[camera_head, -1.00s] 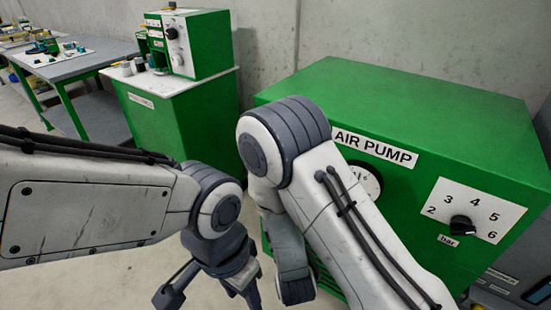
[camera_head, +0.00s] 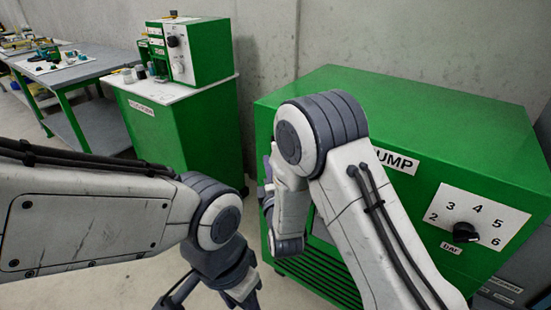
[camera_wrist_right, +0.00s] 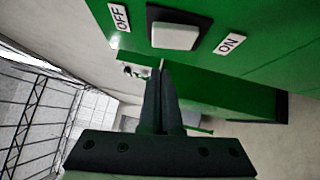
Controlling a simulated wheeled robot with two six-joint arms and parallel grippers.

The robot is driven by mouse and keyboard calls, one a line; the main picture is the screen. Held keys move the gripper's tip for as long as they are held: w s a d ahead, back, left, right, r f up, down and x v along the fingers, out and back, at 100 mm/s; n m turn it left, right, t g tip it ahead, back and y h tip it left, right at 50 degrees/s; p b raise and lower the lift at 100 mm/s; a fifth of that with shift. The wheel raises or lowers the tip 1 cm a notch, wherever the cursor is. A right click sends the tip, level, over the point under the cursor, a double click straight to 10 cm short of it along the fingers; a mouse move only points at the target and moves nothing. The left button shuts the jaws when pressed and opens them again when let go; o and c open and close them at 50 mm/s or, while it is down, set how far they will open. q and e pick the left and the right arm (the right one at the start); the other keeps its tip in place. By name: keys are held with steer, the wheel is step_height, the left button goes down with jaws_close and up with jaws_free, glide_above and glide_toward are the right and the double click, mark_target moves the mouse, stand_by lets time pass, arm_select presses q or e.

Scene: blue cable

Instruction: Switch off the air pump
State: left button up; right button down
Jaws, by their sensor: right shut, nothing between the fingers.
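The air pump (camera_head: 430,120) is a large green box at the right of the head view, its label partly covered by my right arm. In the right wrist view a white rocker switch (camera_wrist_right: 174,36) in a dark frame sits on the green panel, between an OFF label (camera_wrist_right: 119,17) and an ON label (camera_wrist_right: 230,43). My right gripper (camera_wrist_right: 160,68) is shut and empty, its tips just below the switch in that picture; I cannot tell whether they touch the panel. My left gripper (camera_head: 208,298) is at the bottom of the head view, fingers apart, partly cut off.
A black knob (camera_head: 465,232) on a white scale plate is on the pump's front. A green cabinet (camera_head: 190,125) with a smaller green device (camera_head: 200,50) stands behind at the left, with a grey workbench (camera_head: 70,75) beyond. Bare floor lies between cabinet and pump.

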steer(key=w+d, duration=0.2)
steer(key=shift+w+d+r, duration=0.15)
steer(key=shift+w+r, duration=0.05)
steer(key=shift+w, duration=0.15)
arm_select(q)
steer(key=r+p, duration=0.2)
steer(key=s+r+p, duration=0.1)
steer(key=r+p, duration=0.1)
steer(key=shift+r, duration=0.1)
arm_select(e)
steer(key=s+r, duration=0.2)
steer(key=s, duration=1)
steer(key=shift+s+a+m+g, duration=0.25)
steer(key=shift+s+m+g, duration=0.05)
steer(key=shift+s+m, duration=0.1)
steer(key=shift+w, duration=0.1)
